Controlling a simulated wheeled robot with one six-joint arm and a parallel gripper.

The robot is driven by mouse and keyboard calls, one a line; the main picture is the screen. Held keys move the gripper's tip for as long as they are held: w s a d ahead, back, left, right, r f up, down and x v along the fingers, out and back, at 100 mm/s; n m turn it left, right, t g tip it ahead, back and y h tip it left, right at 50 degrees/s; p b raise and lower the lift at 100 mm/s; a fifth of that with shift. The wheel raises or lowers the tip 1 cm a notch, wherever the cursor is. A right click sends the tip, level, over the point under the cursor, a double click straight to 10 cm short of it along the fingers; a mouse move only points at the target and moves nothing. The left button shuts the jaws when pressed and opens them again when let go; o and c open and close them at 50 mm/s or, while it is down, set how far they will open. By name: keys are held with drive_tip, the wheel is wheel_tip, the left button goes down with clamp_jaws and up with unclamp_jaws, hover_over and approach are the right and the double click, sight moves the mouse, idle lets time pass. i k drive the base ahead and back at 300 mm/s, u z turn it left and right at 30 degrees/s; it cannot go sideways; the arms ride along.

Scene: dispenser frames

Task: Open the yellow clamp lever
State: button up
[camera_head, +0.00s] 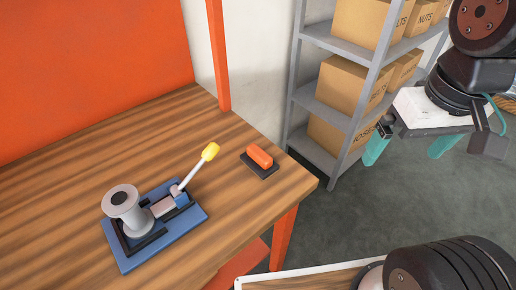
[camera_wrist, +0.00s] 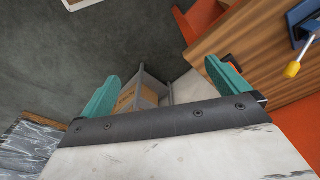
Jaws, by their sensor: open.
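The clamp lever is a silver rod with a yellow tip (camera_head: 210,151), slanting up and to the right from a blue clamp base (camera_head: 195,216) on the wooden table. A grey spool-shaped part (camera_head: 124,208) stands in the clamp. The yellow tip also shows in the wrist view (camera_wrist: 292,69), at the upper right, with part of the blue base (camera_wrist: 303,22). My gripper (camera_head: 408,150) has teal fingers and is open and empty. It hangs beyond the table's right edge, well apart from the lever. The fingers also show in the wrist view (camera_wrist: 164,92).
An orange block on a dark pad (camera_head: 260,160) lies near the table's right corner. An orange post (camera_head: 218,55) rises at the table's back edge. A grey shelf (camera_head: 325,110) with cardboard boxes stands behind. Grey floor is open below my gripper.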

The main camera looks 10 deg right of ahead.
sight(212, 150)
drive_tip(key=k, duration=0.5)
drive_tip(key=z, duration=0.9)
drive_tip(key=i, duration=0.7)
drive_tip(key=u, duration=1)
